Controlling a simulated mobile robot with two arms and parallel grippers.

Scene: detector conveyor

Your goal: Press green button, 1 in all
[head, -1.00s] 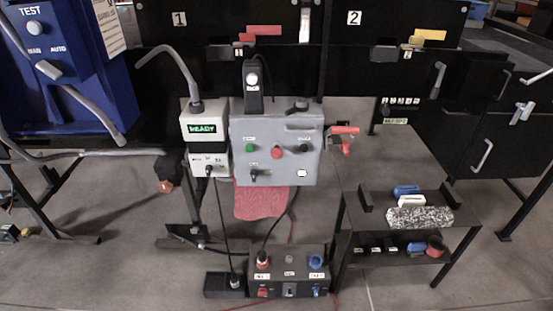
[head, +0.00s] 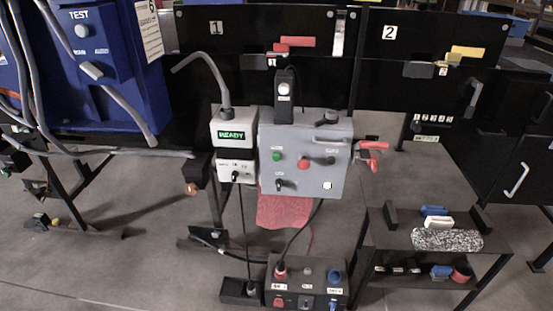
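The green button (head: 277,156) sits on the front of a grey control box (head: 310,178), at its upper left. A red button (head: 303,164) is to its right, and a black knob (head: 279,184) is below it. The green button's face is clear, with nothing touching it in this view. Whether it is pressed in cannot be told at this size. Neither of my grippers is in view.
Left of the control box stands a pale unit with a green READY display (head: 232,135). A red handle (head: 371,155) sticks out on the box's right. A low black shelf (head: 380,240) stands at right, a blue TEST cabinet (head: 120,60) at upper left. Floor shows between them.

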